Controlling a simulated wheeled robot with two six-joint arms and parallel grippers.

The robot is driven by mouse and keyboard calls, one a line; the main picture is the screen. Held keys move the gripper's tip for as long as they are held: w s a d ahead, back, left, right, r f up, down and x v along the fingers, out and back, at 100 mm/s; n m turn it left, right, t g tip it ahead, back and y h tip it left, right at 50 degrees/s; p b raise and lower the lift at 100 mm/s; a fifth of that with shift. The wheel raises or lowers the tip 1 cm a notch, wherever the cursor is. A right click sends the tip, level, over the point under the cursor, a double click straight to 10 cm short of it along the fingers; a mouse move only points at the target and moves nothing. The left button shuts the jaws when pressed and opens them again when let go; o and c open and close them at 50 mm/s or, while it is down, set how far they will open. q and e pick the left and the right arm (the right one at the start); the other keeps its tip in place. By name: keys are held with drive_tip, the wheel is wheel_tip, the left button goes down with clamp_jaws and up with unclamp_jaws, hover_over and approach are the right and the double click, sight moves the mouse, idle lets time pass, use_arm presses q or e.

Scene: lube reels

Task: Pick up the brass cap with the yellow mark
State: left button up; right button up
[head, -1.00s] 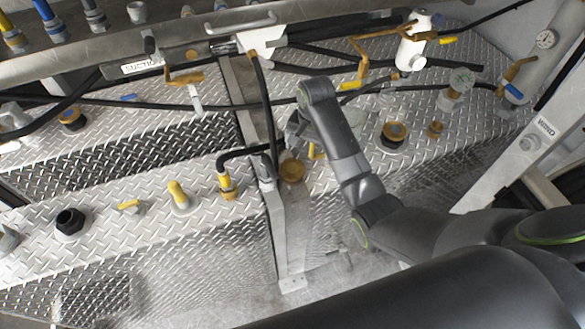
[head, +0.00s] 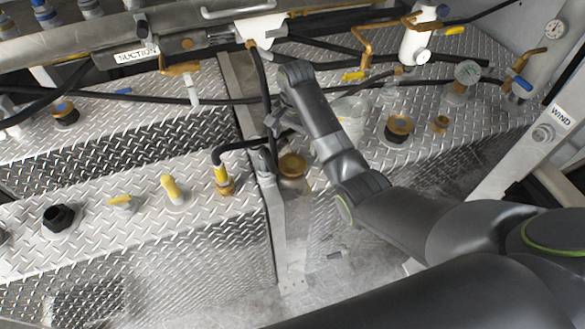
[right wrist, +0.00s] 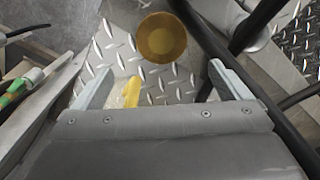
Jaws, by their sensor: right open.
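A round brass cap (head: 292,165) sits on the diamond plate beside the upright post, just below my right gripper (head: 284,122) in the head view. In the right wrist view the cap (right wrist: 161,37) shows whole, ahead of and between the two fingertips of my right gripper (right wrist: 160,70). The fingers are wide apart with nothing between them, and do not touch the cap. Its top looks plain yellowish brass; I cannot make out a separate mark. My left gripper is not in view.
A yellow handle (right wrist: 131,92) lies near the left finger. Black hoses (head: 262,85) run close to the gripper, along the grey post (head: 290,230). A yellow-topped valve (head: 223,180) stands left of the post.

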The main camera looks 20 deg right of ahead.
wheel_tip(320, 180, down, 3)
drive_tip(key=shift+f, duration=0.1)
drive_tip(key=shift+a+f+p, duration=0.15)
drive_tip(key=shift+f+p, duration=0.25)
drive_tip(key=shift+f, duration=1)
drive_tip(key=shift+a+f+p, duration=0.15)
drive_tip(key=shift+f+p, duration=0.25)
drive_tip(key=shift+f, duration=0.95)
drive_tip(key=c, duration=1.1)
drive_tip(key=shift+r, duration=0.25)
wheel_tip(320, 180, up, 11)
drive_tip(key=b, duration=0.1)
wheel_tip(320, 180, up, 6)
drive_tip(key=r+p, duration=0.1)
drive_tip(key=p, duration=0.4)
hover_over(293, 162)
drive_tip(key=shift+f, duration=0.25)
